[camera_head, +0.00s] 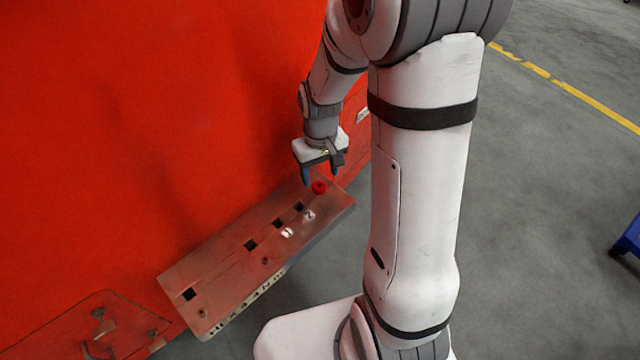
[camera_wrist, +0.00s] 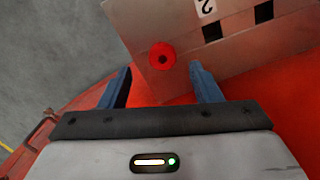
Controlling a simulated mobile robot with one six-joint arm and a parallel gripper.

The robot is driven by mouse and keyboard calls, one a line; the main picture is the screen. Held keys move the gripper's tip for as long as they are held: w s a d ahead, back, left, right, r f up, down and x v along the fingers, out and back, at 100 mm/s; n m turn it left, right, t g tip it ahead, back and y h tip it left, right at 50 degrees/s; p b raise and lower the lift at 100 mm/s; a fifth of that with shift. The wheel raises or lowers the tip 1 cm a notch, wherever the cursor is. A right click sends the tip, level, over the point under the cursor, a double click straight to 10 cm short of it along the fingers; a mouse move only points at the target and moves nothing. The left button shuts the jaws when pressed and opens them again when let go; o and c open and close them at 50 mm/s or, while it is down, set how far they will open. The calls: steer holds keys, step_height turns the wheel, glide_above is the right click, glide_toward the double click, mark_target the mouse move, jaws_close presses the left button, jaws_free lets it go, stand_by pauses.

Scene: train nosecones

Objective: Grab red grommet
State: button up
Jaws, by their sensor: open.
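The red grommet (camera_head: 319,187) is a small round ring at the far right end of the brown metal panel in the head view. My gripper (camera_head: 320,178) has blue fingers and is close to the grommet. In the wrist view my gripper (camera_wrist: 160,70) is open, with nothing between its fingers. I cannot tell the exact height of the fingertips over the panel.
The panel (camera_head: 222,268) has several square holes and white labels, one reading 2 (camera_head: 309,215). A large red body (camera_head: 130,130) rises along the panel's left side. Grey floor (camera_head: 550,200) is open to the right, with a blue object (camera_head: 630,238) at the edge.

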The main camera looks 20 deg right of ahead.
mark_target(319, 184)
steer(key=shift+a+f, duration=0.15)
steer(key=shift+f, duration=1.7)
steer(key=shift+c, duration=0.4)
steer(key=c, duration=1)
steer(key=shift+r, duration=0.15)
